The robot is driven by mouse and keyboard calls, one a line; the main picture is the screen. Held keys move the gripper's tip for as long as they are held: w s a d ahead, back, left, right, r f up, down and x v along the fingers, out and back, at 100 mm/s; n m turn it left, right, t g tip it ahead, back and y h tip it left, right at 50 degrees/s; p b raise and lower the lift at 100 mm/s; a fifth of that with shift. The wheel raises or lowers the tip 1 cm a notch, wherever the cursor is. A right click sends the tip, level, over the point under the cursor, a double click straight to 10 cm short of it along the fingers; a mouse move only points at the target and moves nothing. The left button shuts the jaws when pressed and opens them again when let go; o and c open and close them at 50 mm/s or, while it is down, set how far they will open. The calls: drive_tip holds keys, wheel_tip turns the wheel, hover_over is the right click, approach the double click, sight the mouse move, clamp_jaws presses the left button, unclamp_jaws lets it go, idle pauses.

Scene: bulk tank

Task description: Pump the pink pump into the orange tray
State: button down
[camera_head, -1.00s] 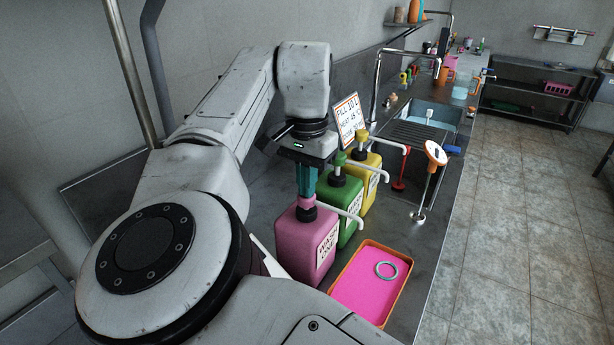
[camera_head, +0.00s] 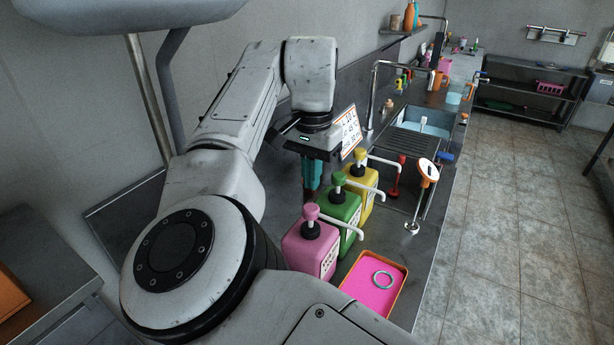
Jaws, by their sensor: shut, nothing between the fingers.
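The pink pump bottle (camera_head: 309,252) stands upright on the steel counter, nearest of a row of three. Its pink pump head (camera_head: 311,212) is up, with a pale spout pointing right towards the tray. The orange tray (camera_head: 368,296) lies flat to the right of the bottle. It has an orange rim and a pink floor. My gripper (camera_head: 311,196) points down with teal fingers, shut and empty. Its tips show just above the pink pump head in the picture. The exact gap between them is hard to tell.
A green pump bottle (camera_head: 342,210) and a yellow one (camera_head: 361,185) stand close behind the pink one. A grey ring (camera_head: 383,280) lies in the tray.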

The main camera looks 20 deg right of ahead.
drive_tip(key=shift+r+p, duration=0.75)
drive_tip(key=shift+r, duration=0.45)
idle(0.3)
drive_tip(key=s+d+f+n+t+h+b, duration=0.1)
drive_tip(key=s+d+f+h, duration=0.2)
drive_tip(key=s+d+f, duration=0.55)
drive_tip(key=s+d+f+h, duration=0.2)
drive_tip(key=s+d+f, duration=0.3)
drive_tip(key=d+f, duration=0.55)
drive_tip(key=s+a+f+n+y, duration=0.1)
drive_tip(key=s+a+f+n, duration=0.2)
drive_tip(key=s, duration=0.5)
drive_tip(key=s+a+f+n+y+b, duration=0.1)
drive_tip(key=s+a+f+n+y, duration=0.1)
drive_tip(key=s+a+f, duration=0.4)
drive_tip(key=s+a+f+n+y, duration=0.1)
drive_tip(key=s+a+f+n, duration=0.3)
drive_tip(key=s, duration=0.7)
wheel_tip(320, 180, down, 2)
drive_tip(key=shift+a+f+y+b, duration=0.2)
drive_tip(key=shift+a+y+b, duration=0.1)
drive_tip(key=shift+a+y, duration=0.1)
